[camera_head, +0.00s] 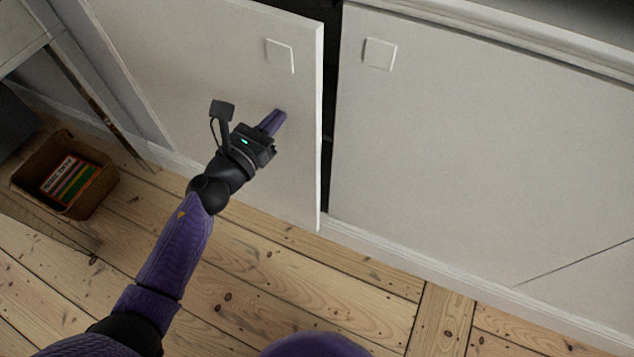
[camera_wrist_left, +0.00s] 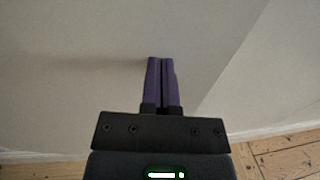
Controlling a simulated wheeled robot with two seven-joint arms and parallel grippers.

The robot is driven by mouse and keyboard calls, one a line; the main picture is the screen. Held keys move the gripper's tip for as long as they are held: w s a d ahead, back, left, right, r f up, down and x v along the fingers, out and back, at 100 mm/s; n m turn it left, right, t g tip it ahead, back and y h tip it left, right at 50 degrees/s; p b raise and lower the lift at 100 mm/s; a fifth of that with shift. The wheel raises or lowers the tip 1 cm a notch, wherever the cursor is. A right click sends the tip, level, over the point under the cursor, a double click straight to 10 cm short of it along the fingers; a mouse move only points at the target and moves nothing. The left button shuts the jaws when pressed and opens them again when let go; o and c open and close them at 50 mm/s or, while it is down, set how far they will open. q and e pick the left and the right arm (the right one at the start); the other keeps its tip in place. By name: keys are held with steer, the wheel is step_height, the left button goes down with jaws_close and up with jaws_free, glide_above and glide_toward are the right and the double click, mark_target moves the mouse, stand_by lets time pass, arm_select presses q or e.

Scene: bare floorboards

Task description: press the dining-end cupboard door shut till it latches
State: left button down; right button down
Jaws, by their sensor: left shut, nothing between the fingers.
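The cupboard door (camera_head: 190,70) on the left is white with a square plate-like handle (camera_head: 280,55) near its top right corner. It stands slightly ajar, with a dark gap along its right edge. My left gripper (camera_head: 279,119) is shut and empty, its purple fingertips at the door's face below the handle. In the left wrist view the shut fingers (camera_wrist_left: 161,62) point at the white door surface (camera_wrist_left: 90,50); I cannot tell for sure whether they touch it. My right gripper is not in view.
A second white door (camera_head: 480,140) with its own square handle (camera_head: 380,54) sits to the right, apparently closed. A wicker basket (camera_head: 100,185) with books stands on the floorboards at left, near a table leg (camera_head: 100,110). The floor in front of the doors is clear.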

mark_target(286, 108)
arm_select(q)
steer(key=shift+w+d, duration=0.25)
steer(key=shift+w, duration=0.25)
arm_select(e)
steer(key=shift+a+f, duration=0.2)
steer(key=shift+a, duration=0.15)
arm_select(q)
steer(key=shift+b+x, duration=0.4)
steer(key=shift+x, duration=0.45)
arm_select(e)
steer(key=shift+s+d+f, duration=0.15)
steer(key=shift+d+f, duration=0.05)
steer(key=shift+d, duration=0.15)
arm_select(q)
steer(key=shift+w+d, duration=0.2)
steer(key=shift+w, duration=0.15)
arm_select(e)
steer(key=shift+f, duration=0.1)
arm_select(q)
steer(key=shift+w+d+b, duration=0.2)
steer(key=shift+w+b, duration=0.2)
steer(key=shift+w, duration=0.05)
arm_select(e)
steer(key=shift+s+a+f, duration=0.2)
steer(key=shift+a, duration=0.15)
